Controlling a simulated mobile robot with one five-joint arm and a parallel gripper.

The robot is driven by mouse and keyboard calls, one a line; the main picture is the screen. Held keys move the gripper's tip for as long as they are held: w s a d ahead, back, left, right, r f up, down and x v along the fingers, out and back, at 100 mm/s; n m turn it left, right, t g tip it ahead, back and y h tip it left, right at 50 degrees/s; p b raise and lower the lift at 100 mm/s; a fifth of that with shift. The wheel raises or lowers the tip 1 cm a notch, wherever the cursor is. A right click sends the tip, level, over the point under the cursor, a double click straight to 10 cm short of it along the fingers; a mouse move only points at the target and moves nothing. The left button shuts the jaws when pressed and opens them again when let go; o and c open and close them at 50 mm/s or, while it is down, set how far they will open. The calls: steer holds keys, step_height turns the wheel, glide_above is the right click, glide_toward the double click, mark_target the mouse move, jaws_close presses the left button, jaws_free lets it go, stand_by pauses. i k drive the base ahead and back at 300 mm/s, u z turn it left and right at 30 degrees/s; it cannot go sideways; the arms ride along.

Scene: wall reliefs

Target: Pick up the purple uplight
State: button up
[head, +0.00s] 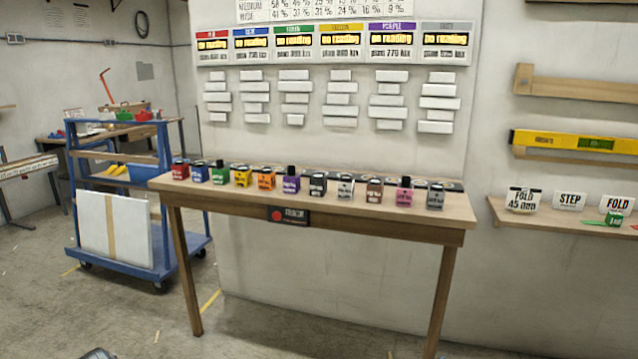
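The purple uplight (291,183) is a small purple block with a dark top. It stands upright near the middle of a row of similar coloured blocks on a wooden wall table (330,218). An orange block (265,179) is close on its left and a black one (317,185) close on its right. A pinkish block (404,194) stands farther right in the row. My gripper cannot be made out. Only a small dark grey piece shows at the bottom left edge, cut off, and I cannot tell what it is.
Red (180,171), blue, green and yellow blocks stand left of the orange one. A blue cart (140,250) holding a white panel stands left of the table. A shelf with signs (570,201) is at right. The floor before the table looks clear.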

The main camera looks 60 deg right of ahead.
mark_target(292, 181)
steer(key=z, duration=0.25)
steer(key=i, duration=1)
steer(key=u, duration=0.05)
